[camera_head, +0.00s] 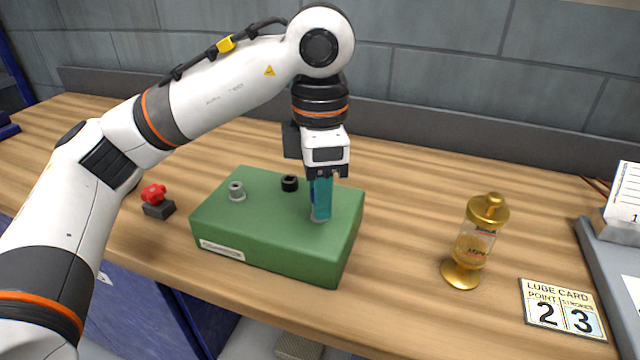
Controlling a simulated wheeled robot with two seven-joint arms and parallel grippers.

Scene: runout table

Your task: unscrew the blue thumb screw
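My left gripper (320,207) points straight down over the right part of the green block (275,262). Its narrow teal-blue fingers reach a grey round fitting (320,218) on the block's top. A blue thumb screw does not show clearly apart from the fingers; if it is there, they hide it. I cannot tell whether the fingers are shut on anything. My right gripper is not in view.
The block's top also bears a grey fitting (237,191) and a black one (290,183). A red knob on a dark base (157,208) stands left. A brass oiler (474,242) and a lube card (562,309) are right. Bare wood lies between.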

